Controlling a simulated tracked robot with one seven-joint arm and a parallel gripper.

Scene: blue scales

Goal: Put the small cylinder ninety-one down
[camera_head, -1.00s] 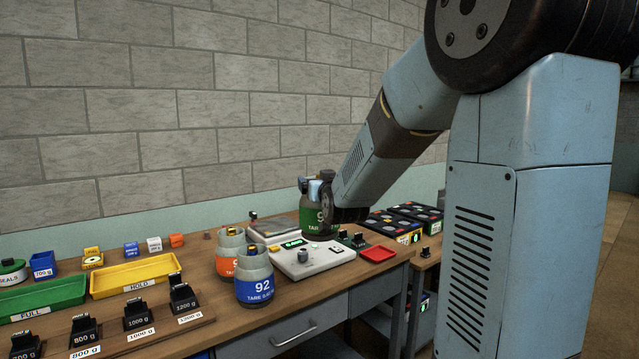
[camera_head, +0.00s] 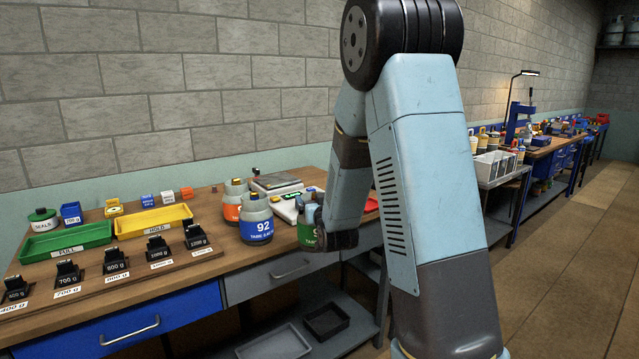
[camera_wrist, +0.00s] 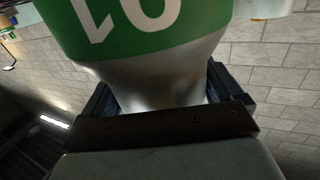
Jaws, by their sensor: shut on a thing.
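The small cylinder with a green band (camera_head: 306,233) is in my gripper, mostly hidden behind my arm in the head view. My gripper (camera_head: 314,210) is shut on it, in front of the white scale. In the wrist view my gripper (camera_wrist: 165,105) has its dark jaws on both sides of the narrow metal part of the green-banded cylinder (camera_wrist: 150,28). Its white digits show there upside down and partly cut off; they fit 91. I cannot tell whether its base touches anything.
The blue cylinder 92 (camera_head: 257,224) and the orange cylinder (camera_head: 232,208) stand close left of my gripper. The white scale (camera_head: 287,210) is behind. A green FULL tray (camera_head: 66,241), a yellow HOLD tray (camera_head: 152,221) and black weights (camera_head: 116,263) fill the left of the bench.

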